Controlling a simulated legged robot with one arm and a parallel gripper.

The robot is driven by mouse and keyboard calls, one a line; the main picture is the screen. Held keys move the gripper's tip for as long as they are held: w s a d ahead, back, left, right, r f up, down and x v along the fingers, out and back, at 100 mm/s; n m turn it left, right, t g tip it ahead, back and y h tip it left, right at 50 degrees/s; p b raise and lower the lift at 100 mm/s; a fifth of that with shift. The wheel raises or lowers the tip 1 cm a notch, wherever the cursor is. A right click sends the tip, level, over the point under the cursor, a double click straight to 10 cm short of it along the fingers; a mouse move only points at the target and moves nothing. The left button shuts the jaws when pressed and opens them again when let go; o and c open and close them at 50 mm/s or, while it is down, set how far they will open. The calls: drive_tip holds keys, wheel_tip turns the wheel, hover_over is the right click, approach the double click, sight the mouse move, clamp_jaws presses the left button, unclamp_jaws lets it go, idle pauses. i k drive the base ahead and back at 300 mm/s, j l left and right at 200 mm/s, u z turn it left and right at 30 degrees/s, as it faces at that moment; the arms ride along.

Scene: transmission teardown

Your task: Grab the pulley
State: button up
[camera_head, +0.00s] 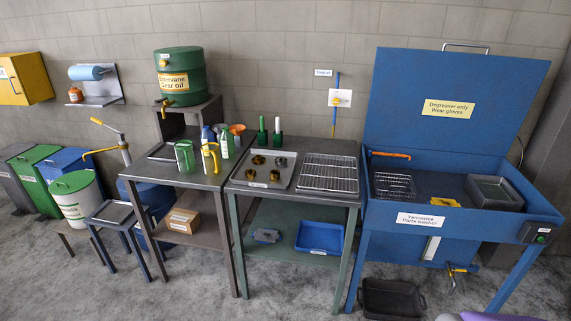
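I cannot pick out a pulley for certain in the head view. Several small round brass-coloured and dark parts (274,175) sit apart from each other on a light metal tray (262,183) on the middle bench. They are too small to tell whether one of them is a pulley. My gripper is not recognisable in this view. Only a purple and white shape shows at the bottom right edge, cut off by the frame.
A wire rack (329,174) lies right of the tray. A blue parts washer (430,219) with raised lid stands at right, a dark crate (392,299) below it. A left bench (180,181) holds a green oil drum (180,64) and jugs. Grey floor (200,295) in front is clear.

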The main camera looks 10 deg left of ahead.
sight(280, 162)
drive_tip(key=i+j+u, duration=0.2)
drive_tip(key=i+u, duration=0.2)
drive_tip(key=i, duration=0.4)
drive_tip(key=i+u, duration=0.35)
drive_tip(key=i, duration=0.4)
drive_tip(key=i+l+u, duration=0.25)
drive_tip(key=i+u, duration=0.15)
drive_tip(key=i, duration=0.4)
